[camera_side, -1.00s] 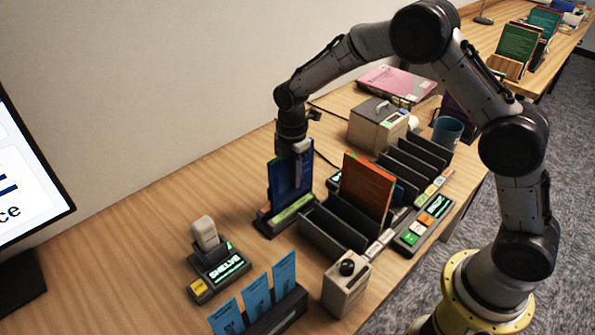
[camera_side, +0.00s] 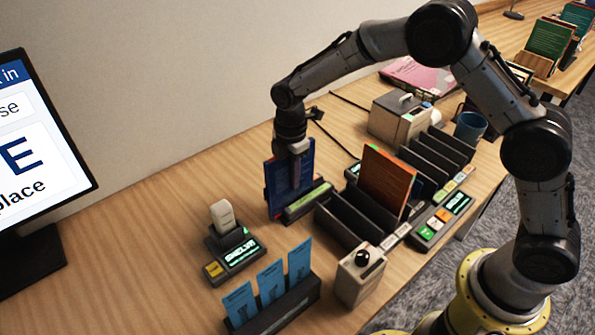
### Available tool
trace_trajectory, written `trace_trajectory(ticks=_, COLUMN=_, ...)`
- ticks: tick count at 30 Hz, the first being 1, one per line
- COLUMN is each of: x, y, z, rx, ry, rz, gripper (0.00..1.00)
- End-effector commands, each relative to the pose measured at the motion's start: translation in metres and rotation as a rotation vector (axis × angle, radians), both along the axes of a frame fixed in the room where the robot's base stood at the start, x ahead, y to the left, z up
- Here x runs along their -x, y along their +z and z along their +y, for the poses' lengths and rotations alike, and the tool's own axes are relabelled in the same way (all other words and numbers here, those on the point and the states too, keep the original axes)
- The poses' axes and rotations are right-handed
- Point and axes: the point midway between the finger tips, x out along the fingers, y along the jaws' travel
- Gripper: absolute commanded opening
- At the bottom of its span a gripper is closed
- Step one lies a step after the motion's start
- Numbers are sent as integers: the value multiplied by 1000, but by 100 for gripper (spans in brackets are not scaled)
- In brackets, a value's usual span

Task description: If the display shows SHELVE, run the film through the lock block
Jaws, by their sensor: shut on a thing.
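My gripper (camera_side: 298,150) is shut on the top of a blue film case (camera_side: 283,186) and holds it upright. The case is at a low dark block with a green strip (camera_side: 308,201), apparently the lock block. Its lower left part reaches past the block's near-left end. The block hides part of its lower edge, so I cannot tell whether it touches the bottom of the slot. The small display (camera_side: 240,254) on the dark scanner stand shows green text that looks like SHELVE.
An orange case (camera_side: 386,182) stands in the black divider rack (camera_side: 345,222). A beige box with a knob (camera_side: 361,274), a holder of blue cards (camera_side: 271,283), a button panel (camera_side: 440,221) and a monitor (camera_side: 40,150) surround it. Bare wood lies to the left of the case.

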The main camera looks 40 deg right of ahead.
Motion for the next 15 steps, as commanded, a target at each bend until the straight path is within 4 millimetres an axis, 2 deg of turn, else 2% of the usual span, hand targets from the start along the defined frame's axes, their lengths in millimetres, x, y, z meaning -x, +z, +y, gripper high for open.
trace_trajectory(ticks=15, x=0, y=34, z=0, rx=0, ry=0, rz=-1, gripper=0)
